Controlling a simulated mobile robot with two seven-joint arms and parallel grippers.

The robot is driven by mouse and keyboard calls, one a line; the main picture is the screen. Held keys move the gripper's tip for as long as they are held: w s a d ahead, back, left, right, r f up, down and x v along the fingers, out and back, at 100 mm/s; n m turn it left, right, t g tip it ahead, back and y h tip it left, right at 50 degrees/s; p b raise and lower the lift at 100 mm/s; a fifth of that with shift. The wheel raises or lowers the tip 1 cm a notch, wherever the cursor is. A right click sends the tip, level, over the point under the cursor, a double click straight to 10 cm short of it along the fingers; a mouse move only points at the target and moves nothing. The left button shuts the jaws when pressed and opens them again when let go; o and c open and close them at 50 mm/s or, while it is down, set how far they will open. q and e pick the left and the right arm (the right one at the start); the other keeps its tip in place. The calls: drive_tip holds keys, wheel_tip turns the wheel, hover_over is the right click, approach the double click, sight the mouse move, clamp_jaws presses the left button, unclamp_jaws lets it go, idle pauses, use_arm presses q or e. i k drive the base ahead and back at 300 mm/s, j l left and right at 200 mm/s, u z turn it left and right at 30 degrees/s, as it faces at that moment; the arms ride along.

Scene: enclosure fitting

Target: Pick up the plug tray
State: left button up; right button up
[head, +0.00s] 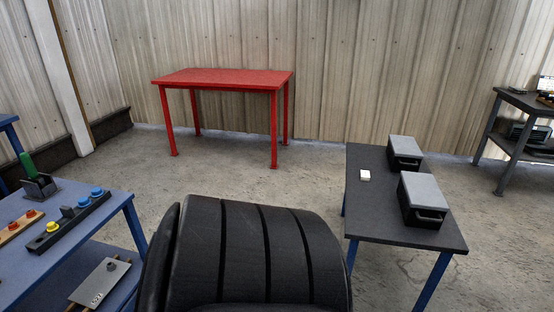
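A long black tray (68,222) with round plugs in it lies on the blue table (130,205) at the left of the head view. It looks like the plug tray. Its plugs include a yellow one (51,226), a dark grey one and blue ones (84,202). A wooden strip (22,227) with red plugs lies just left of it, cut off by the picture edge. Neither of my grippers shows in this view, and nothing is seen touching the tray.
A green-handled object (38,184) stands behind the tray. A grey plate (100,283) lies on the lower shelf. A black-topped table (372,215) at right holds two grey-lidded black boxes (424,200) and a small white block (364,175). A red table (222,79) stands by the wall; open floor lies before it.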

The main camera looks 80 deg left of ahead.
sight(72, 217)
drive_tip(key=u, duration=4.1)
drive_tip(key=i+l+u, duration=0.3)
drive_tip(key=i+l, duration=0.05)
